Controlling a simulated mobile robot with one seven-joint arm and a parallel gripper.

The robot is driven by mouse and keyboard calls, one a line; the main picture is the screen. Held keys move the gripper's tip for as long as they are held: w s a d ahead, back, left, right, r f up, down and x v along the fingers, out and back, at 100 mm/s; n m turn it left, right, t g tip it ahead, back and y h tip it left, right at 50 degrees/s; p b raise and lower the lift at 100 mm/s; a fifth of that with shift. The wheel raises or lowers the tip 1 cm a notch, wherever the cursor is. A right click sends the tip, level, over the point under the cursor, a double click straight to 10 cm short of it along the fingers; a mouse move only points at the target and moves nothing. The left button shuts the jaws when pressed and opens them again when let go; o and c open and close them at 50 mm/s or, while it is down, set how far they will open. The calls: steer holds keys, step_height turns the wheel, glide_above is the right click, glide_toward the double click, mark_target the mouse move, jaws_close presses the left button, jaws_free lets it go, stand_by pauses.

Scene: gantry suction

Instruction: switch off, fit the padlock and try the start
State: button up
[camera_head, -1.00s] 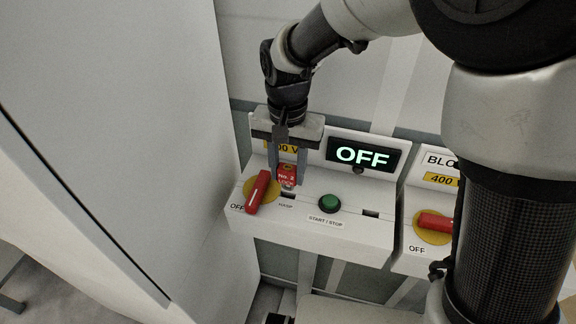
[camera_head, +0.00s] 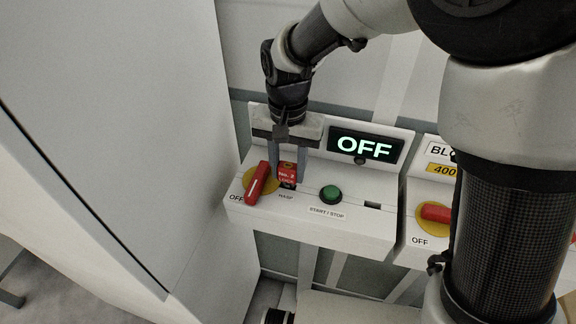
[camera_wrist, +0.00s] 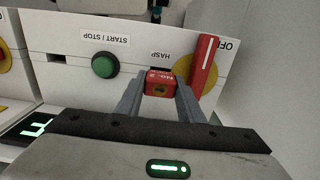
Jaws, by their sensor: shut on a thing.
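My gripper (camera_head: 288,177) is shut on the red padlock (camera_head: 287,173), labelled No. 2 LOCK, at the slot marked HASP. The padlock also shows between the fingers in the wrist view (camera_wrist: 160,85). Its lower end is at the hasp slot; I cannot tell whether the shackle is through. The red switch handle (camera_head: 257,183) on its yellow disc stands tilted just left of the padlock, by the word OFF. The display (camera_head: 364,147) reads OFF in green. The green START / STOP button (camera_head: 331,194) is to the right, clear of the fingers.
A second panel (camera_head: 421,191) at the right has its own red handle (camera_head: 434,212) with an OFF label; my arm partly hides it. A large pale cabinet side (camera_head: 130,120) stands close on the left. A small dark slot (camera_head: 373,205) lies right of the button.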

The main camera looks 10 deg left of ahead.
steer(key=shift+f+b, duration=0.8)
steer(key=shift+f, duration=0.45)
steer(key=o, duration=1.2)
steer(key=shift+r, duration=0.1)
step_height(320, 180, up, 18)
steer(key=p, duration=0.1)
steer(key=shift+f+p, duration=0.25)
steer(key=shift+p, duration=0.05)
steer(key=shift+c, duration=0.4)
